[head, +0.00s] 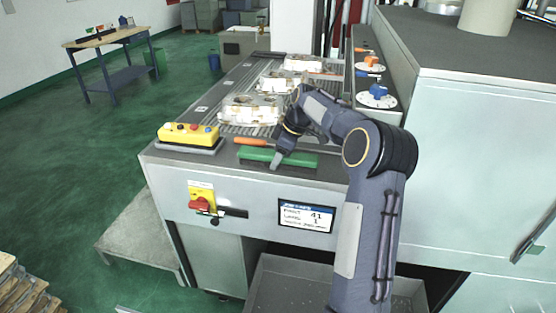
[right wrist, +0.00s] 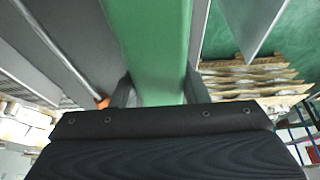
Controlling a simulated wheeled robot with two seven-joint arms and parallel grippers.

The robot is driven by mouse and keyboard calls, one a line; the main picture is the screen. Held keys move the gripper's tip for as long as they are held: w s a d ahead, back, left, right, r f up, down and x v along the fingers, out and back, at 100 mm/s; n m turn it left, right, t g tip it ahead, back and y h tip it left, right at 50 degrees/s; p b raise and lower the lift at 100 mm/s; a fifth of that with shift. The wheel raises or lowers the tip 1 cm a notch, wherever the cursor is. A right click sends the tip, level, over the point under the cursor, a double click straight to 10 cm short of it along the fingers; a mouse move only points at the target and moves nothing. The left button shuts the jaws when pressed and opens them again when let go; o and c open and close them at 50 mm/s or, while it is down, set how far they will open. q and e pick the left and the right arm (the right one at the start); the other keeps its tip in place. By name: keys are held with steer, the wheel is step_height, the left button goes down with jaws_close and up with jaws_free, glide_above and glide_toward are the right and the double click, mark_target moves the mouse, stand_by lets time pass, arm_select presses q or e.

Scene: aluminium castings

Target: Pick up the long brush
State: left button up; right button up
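The long brush is a long green bar (head: 302,160) lying across the front of the grey machine top in the head view. My right gripper (head: 276,163) points down onto it a little left of its middle. In the right wrist view the green bar (right wrist: 155,45) runs between my two dark fingers (right wrist: 160,92), with no clear gap on either side. The gripper looks shut on it. The brush's underside is hidden, and it appears to be at table height. My left gripper is in neither view.
A tool with an orange handle (head: 250,141) lies just behind the brush. A yellow button box (head: 188,134) stands to the left. Several castings (head: 248,110) lie on the slatted bed behind. A ledge with blue (head: 377,91) and orange knobs stands to the right.

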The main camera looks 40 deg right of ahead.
steer(key=shift+c, duration=1.3)
steer(key=shift+r, duration=0.15)
